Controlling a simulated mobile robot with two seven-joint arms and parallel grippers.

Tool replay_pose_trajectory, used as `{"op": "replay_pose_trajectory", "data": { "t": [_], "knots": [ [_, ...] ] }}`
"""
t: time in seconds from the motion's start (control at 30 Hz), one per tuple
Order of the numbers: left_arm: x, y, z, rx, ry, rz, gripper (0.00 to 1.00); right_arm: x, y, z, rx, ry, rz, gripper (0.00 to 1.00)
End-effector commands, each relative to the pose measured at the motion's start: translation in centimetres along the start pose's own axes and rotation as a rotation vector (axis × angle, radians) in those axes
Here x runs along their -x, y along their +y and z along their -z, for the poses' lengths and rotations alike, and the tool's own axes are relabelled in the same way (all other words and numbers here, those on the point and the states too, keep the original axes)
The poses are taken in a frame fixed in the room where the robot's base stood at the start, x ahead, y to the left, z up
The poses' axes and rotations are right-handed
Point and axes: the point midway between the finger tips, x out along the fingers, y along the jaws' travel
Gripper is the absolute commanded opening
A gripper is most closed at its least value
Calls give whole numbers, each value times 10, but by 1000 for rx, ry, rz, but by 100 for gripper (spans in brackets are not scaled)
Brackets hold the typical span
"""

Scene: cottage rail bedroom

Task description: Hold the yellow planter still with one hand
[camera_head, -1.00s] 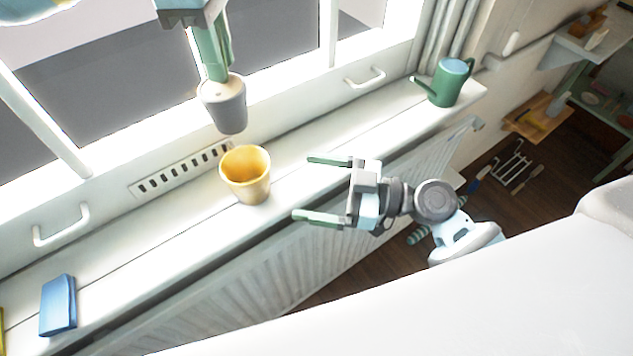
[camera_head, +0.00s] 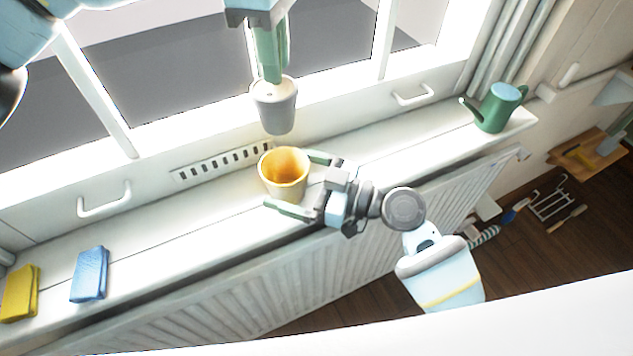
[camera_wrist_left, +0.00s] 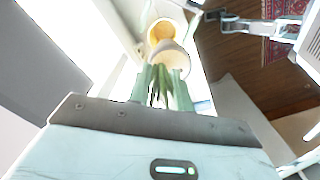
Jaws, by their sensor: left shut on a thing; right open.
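The yellow planter (camera_head: 285,182) stands upright on the windowsill in the head view, its open, empty-looking mouth facing up. My right gripper (camera_head: 294,180) is open, with one finger on the planter's far side and one on its near side; I cannot tell whether they touch it. My left gripper (camera_head: 270,76) is shut on a light grey pot (camera_head: 274,110) and holds it above and behind the planter. In the left wrist view, the grey pot (camera_wrist_left: 170,60) is between the left fingers (camera_wrist_left: 165,82) and partly covers the yellow planter (camera_wrist_left: 160,29).
The windowsill (camera_head: 215,222) runs along the window, with a radiator (camera_head: 225,295) below it. A blue cloth (camera_head: 89,274) and a yellow cloth (camera_head: 19,293) lie at left. A green watering can (camera_head: 497,107) stands at the right end. Window handles (camera_head: 104,199) stick out behind the sill.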

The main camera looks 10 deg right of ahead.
Motion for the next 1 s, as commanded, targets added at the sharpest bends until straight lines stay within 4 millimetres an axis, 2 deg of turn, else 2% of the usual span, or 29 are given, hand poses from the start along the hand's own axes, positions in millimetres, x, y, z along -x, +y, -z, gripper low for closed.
{"op": "replay_pose_trajectory", "data": {
  "t": [0.2, 0.5, 0.87, 0.9, 1.0],
  "knots": [
    [0, 0, 0, 0, 0, -1, 0, -14, 0, 0, 0, 0, 1, 97],
    [0, 0, 0, 0, 0, -1, 0, -16, 0, 0, 1, 0, 1, 97],
    [0, 0, 0, 0, 0, -1, 0, -15, 0, 0, 0, 0, 1, 50],
    [0, 0, 0, 0, 0, -1, 0, -15, 0, 0, 0, 0, 1, 46],
    [0, 0, 0, 0, 0, -1, 0, -15, 0, 0, 0, 0, 1, 46]
  ]
}}
